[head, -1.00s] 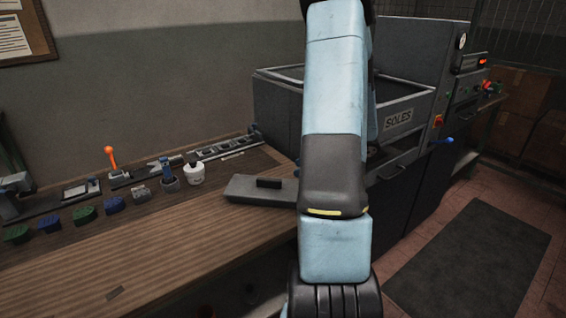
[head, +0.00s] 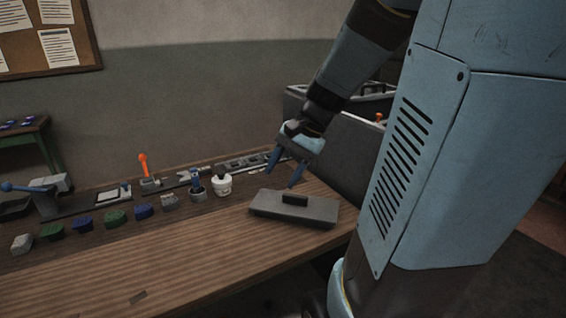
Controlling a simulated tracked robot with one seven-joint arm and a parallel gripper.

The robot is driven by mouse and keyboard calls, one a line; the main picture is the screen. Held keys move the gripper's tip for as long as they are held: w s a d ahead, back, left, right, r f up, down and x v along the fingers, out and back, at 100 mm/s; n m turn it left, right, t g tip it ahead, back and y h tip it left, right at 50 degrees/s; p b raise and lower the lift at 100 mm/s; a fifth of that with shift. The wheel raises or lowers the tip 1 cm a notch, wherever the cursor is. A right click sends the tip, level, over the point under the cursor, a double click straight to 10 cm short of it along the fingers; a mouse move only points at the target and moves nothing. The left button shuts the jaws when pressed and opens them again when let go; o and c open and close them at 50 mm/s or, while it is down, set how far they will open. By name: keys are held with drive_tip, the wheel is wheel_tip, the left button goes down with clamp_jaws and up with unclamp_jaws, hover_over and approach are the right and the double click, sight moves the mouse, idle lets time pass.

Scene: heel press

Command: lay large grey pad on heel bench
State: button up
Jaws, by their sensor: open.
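Two grey pads sit in the row of small heel-shaped pads on the wooden bench (head: 190,262): one grey pad (head: 22,243) at the far left end and another grey pad (head: 170,202) at the right end. I cannot tell for sure from size which is the large one. A flat grey slab (head: 265,205) with a black block-like handle (head: 294,199) lies at the bench's right end. My gripper (head: 282,178) is open, pointing down above and just behind the slab, with nothing between its blue fingers. I cannot tell which surface is the heel bench.
Green and blue pads (head: 115,218) fill the row between the grey ones. Behind stand a white bottle (head: 221,184), a blue-topped tool (head: 197,187) and an orange-knobbed lever (head: 144,165). A grey machine (head: 340,150) stands beyond the bench's right end. The bench's front is mostly clear.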

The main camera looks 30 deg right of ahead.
drive_tip(key=s+a+r+n+t+h, duration=0.3)
drive_tip(key=s+a+r+n+h, duration=0.1)
drive_tip(key=s+r+n, duration=0.3)
drive_tip(key=shift+s+a+n+t+h, duration=0.35)
drive_tip(key=shift+s+n+h, duration=0.35)
drive_tip(key=shift+n, duration=0.5)
